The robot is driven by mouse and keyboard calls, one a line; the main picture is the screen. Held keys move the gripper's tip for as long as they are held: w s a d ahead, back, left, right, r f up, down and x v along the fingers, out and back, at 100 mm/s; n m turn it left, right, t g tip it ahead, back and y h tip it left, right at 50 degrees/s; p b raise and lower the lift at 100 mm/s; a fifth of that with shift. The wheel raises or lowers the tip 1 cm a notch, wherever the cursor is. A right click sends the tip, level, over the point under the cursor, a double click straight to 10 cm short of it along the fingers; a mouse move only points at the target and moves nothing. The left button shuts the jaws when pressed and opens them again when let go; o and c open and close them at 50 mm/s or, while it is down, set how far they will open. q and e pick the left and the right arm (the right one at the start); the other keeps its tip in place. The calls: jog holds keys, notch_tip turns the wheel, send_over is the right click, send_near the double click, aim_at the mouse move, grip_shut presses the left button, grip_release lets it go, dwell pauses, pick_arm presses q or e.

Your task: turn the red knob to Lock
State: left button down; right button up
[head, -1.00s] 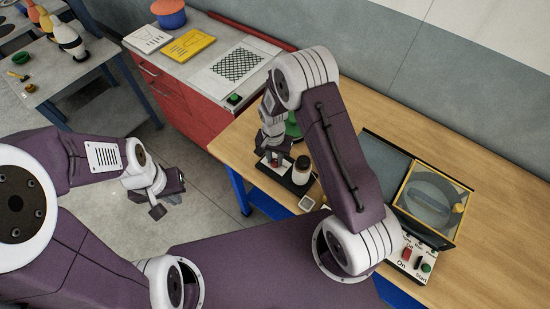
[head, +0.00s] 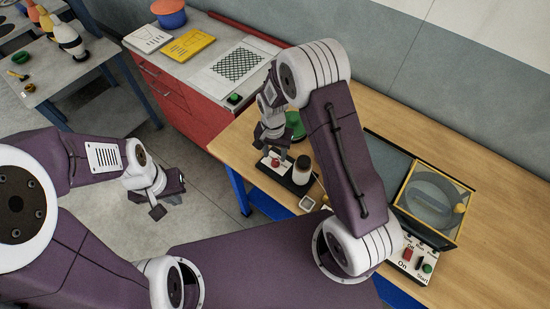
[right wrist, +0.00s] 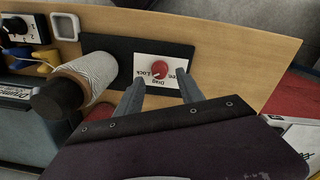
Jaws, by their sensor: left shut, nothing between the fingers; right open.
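The red knob (right wrist: 160,69) sits on a white label plate (right wrist: 144,63) on a dark base, in the upper middle of the right wrist view. The printing is upside down there; I cannot tell surely which word the knob points at. My right gripper (right wrist: 161,87) is open, its fingertips either side of the knob's near edge and apart from it. In the head view the knob (head: 275,162) shows small just below my right gripper (head: 274,147). My left gripper (head: 160,197) is shut and empty, over the floor at the left, far from the knob.
A white spool (right wrist: 90,72) with a dark end stands beside the knob on the same base. A small white square frame (head: 307,203) lies nearby. A lidded box with On and Start controls (head: 418,258) is at the right. The wooden bench (head: 480,200) is clear at far right.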

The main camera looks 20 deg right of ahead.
aim_at(274, 161)
notch_tip(274, 161, up, 6)
jog(key=shift+s+a+f, duration=0.1)
jog(key=shift+f, duration=0.05)
dwell(0.4)
